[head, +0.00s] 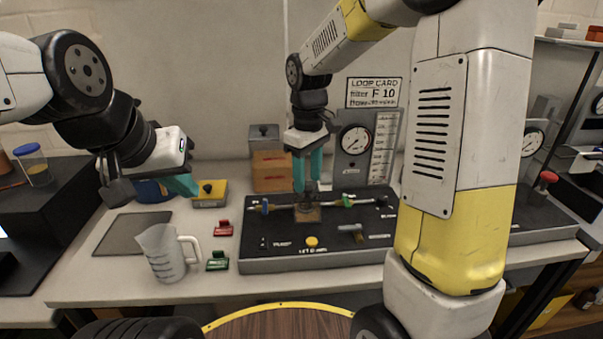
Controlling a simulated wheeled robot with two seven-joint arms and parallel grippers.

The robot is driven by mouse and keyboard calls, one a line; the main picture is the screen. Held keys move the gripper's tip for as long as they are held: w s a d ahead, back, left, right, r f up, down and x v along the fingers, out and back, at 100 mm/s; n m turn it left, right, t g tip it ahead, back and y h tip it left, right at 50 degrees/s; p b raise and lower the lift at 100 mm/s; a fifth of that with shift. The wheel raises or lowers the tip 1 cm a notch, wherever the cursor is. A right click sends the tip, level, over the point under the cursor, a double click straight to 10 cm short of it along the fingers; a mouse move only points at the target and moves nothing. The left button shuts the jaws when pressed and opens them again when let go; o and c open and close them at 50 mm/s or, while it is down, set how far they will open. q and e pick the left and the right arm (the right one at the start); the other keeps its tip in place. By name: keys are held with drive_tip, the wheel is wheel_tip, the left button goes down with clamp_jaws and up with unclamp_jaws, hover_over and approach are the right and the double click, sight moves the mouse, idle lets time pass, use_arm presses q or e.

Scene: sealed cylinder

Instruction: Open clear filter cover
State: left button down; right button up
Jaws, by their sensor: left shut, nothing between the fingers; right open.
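A small clear, brownish filter housing (307,214) sits in the middle of the dark panel (268,226), in line with a pale pipe. My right gripper (308,188) reaches down from above, with its teal fingers apart on either side of the top of the housing. Whether the fingers touch it, I cannot tell. The cover's edges and any catch are too small to make out. My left gripper (184,186) is off to the left, shut and empty, above the table near the blue container (151,191).
A clear measuring jug (165,253) and red (223,228) and green (217,261) clips stand left of the panel. A pressure gauge (355,140) rises behind it. A yellow box (209,194) and grey mat (130,234) lie further left.

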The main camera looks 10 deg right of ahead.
drive_tip(key=shift+f, duration=0.9)
clamp_jaws()
idle(0.8)
